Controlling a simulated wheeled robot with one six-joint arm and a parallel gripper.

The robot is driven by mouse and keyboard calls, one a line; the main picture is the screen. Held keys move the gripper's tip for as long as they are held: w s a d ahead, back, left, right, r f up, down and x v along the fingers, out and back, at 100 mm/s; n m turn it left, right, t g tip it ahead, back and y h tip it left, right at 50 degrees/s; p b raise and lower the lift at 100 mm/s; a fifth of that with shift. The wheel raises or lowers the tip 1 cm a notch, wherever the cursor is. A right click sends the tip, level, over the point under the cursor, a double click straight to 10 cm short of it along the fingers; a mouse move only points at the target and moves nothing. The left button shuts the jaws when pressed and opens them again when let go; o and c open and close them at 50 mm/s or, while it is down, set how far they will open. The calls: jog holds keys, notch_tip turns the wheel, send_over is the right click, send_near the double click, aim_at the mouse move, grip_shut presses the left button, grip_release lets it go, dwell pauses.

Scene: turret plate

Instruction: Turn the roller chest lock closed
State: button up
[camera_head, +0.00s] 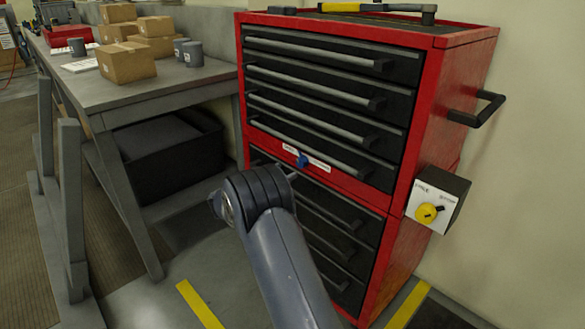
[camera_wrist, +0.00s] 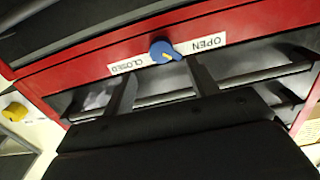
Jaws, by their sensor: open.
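The red roller chest (camera_head: 405,140) has a blue lock knob (camera_head: 303,160) on its red middle rail. In the wrist view, which is upside down, the knob (camera_wrist: 163,52) sits between a CLOSED label (camera_wrist: 131,64) on the left and an OPEN label (camera_wrist: 208,42) on the right. I cannot tell exactly which way the knob points. My gripper (camera_wrist: 163,70) is open, its two dark fingers apart, with the knob lying just beyond and between the fingertips, not gripped. In the head view my arm hides most of the gripper.
A control box (camera_head: 437,199) with a yellow knob is on the chest's right side, below a black side handle (camera_head: 477,108). Drawer handles project above and below the rail. A grey workbench (camera_head: 165,88) with cardboard boxes stands left. A yellow-handled hammer (camera_head: 370,7) lies on top of the chest.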

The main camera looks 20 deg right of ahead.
aim_at(299, 163)
jog(key=b+x, duration=0.1)
jog(key=x, duration=0.5)
jog(key=shift+w+d, duration=0.2)
jog(key=shift+w, duration=0.05)
jog(key=c, duration=1)
